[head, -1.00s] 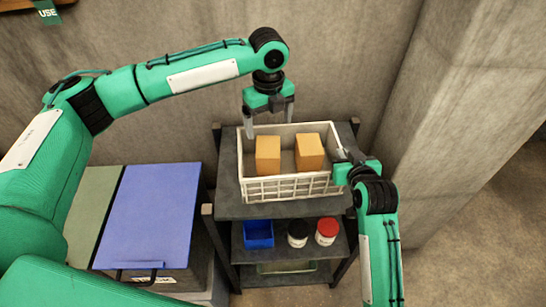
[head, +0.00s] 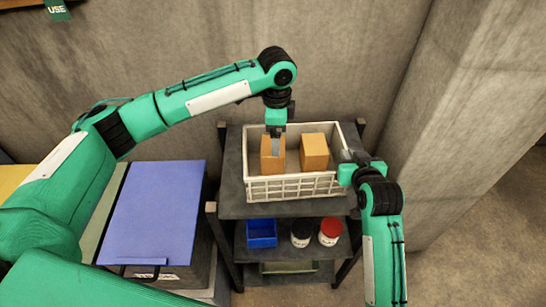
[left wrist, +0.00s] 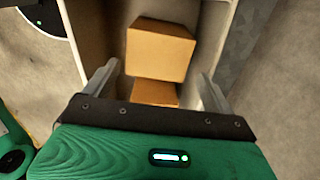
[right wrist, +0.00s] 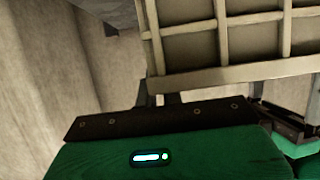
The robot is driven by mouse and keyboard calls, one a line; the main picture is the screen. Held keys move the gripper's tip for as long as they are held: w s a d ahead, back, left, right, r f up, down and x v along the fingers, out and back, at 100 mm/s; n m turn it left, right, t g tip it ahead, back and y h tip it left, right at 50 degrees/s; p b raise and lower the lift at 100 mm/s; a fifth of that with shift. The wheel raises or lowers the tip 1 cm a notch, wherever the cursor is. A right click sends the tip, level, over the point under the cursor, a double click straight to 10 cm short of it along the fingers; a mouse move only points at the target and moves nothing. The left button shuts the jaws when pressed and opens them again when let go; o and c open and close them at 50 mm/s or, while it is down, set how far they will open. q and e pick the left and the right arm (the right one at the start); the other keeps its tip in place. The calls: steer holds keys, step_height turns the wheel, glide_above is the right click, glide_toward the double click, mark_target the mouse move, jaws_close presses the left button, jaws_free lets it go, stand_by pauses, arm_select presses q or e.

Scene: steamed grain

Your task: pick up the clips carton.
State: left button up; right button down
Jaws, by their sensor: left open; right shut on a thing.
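Two plain tan cartons stand in a white lattice crate (head: 295,188): a left carton (head: 270,167) and a right carton (head: 315,158). No label is readable, so I cannot tell which is the clips carton. My left gripper (head: 276,149) is over the left carton, pointing down, its fingers overlapping it in the head view. In the left wrist view the gripper (left wrist: 156,85) is open, with one carton ahead (left wrist: 160,52) and part of another lower down, partly hidden by the gripper body. My right gripper (head: 348,166) is shut on the crate's right side; the crate's lattice wall (right wrist: 235,72) fills its wrist view.
The crate stands on the top of a dark shelf rack (head: 230,190). Below are a blue bin (head: 261,233), a black-lidded jar (head: 301,233) and a red-lidded jar (head: 330,231). A blue-topped box (head: 152,212) stands left. Concrete walls close in behind and right.

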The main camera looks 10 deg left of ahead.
arm_select(q)
step_height(320, 180, down, 4)
steer(key=shift+r, duration=0.15)
steer(key=shift+s+a+f, duration=0.15)
steer(key=shift+a+f, duration=0.05)
steer(key=shift+f, duration=1.15)
steer(key=shift+s+a+f, duration=0.1)
steer(key=shift+a+f, duration=0.05)
steer(key=shift+f, duration=1.2)
steer(key=shift+c, duration=0.5)
steer(key=c, duration=0.8)
step_height(320, 180, up, 10)
steer(key=shift+r, duration=0.1)
steer(key=shift+c, duration=0.2)
arm_select(e)
steer(key=c, duration=1.5)
jaws_free()
